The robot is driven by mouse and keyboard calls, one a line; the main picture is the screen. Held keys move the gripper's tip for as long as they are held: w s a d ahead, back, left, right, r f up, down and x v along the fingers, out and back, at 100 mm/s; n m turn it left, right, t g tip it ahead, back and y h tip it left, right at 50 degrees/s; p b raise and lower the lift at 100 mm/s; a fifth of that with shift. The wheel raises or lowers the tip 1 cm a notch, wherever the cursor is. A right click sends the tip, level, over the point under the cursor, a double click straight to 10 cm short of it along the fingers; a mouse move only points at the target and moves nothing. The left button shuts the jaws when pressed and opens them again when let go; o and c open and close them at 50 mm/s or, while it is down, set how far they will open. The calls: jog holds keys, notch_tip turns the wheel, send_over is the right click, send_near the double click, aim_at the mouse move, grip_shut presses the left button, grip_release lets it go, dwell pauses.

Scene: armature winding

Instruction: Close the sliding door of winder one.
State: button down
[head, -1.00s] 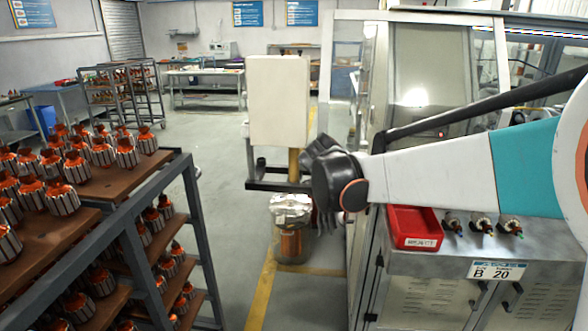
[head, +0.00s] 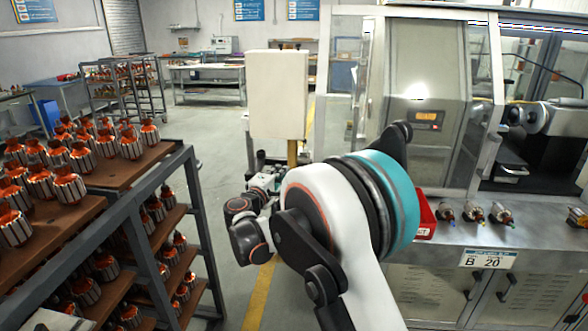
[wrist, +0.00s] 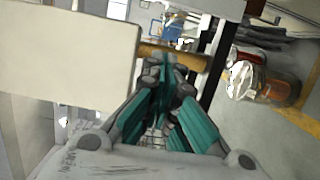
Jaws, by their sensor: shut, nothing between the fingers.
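The winder (head: 345,95) stands at the right in the head view, a grey cabinet with glazed panels. A grey panel with a glossy pane and a small orange-lit display (head: 425,95) covers its middle. I take this to be the sliding door, but cannot be sure. To its right the front is open (head: 525,165), showing machinery inside. My gripper (wrist: 165,72) is shut and empty in the wrist view, near a yellow post. In the head view my arm largely hides it, left of the winder and apart from the door.
A white box-like panel (head: 277,95) stands behind my arm; it also fills the left of the wrist view (wrist: 65,60). A copper spool (wrist: 270,82) is at the right there. A rack of armatures (head: 140,175) stands left. A red bin (head: 427,215) sits on the winder's ledge.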

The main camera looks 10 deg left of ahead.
jog(key=w+d+b, duration=0.3)
jog(key=w+d, duration=0.3)
jog(key=w, duration=0.2)
jog(key=shift+w+d, duration=0.2)
jog(key=shift+d, duration=0.1)
